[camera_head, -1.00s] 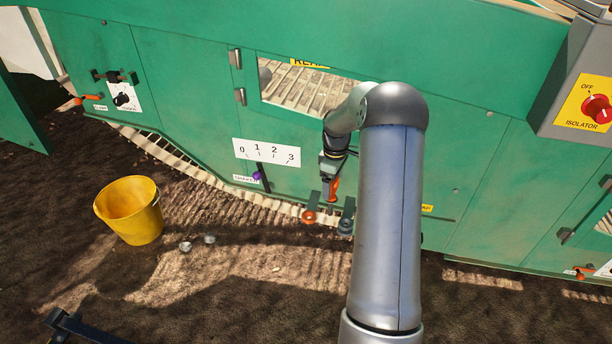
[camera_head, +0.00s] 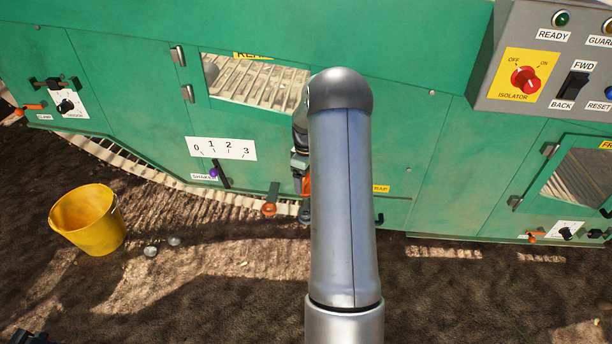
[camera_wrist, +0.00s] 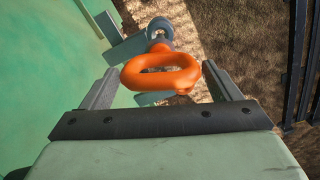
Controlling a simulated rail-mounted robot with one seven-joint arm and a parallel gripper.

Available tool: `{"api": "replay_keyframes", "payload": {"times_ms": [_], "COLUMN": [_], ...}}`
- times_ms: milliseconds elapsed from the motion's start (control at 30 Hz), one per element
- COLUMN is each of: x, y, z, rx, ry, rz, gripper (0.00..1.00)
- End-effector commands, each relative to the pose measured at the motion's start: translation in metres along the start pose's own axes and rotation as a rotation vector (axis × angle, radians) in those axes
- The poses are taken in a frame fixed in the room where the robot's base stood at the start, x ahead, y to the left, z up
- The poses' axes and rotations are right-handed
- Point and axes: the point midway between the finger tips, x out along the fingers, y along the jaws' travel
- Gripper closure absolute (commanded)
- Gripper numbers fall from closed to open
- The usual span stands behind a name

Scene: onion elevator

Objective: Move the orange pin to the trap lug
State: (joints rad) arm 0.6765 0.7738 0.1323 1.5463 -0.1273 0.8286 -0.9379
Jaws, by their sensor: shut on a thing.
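The orange pin (camera_wrist: 160,72) has a ring-shaped head that lies between the two fingers of my gripper (camera_wrist: 162,80) in the wrist view, and the gripper is shut on it. In the head view, an orange part (camera_head: 306,184) shows under my gripper (camera_head: 300,163), partly hidden by my arm. A grey round lug (camera_wrist: 160,27) shows just beyond the pin in the wrist view. In the head view, the grey lug (camera_head: 304,214) is just below the gripper, near the yellow TRAP label (camera_head: 381,189). I cannot tell whether the pin's shank is in it.
Another bracket with an orange round end (camera_head: 269,209) hangs just left of the gripper. The green machine wall (camera_head: 430,150) stands close behind. A purple-knobbed lever (camera_head: 215,172) is further left. A yellow bucket (camera_head: 92,222) stands on the soil at the left.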

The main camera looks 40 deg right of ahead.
Motion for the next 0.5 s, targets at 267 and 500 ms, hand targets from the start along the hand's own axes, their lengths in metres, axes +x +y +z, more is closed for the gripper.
{"api": "replay_keyframes", "payload": {"times_ms": [267,500], "x": [0.013,0.023], "y": [0.0,0.0], "z": [0.0,0.0], "rx": [0.0,0.0], "ry": [0.0,0.0], "rz": [0.0,0.0], "gripper": [0.44,0.44]}}
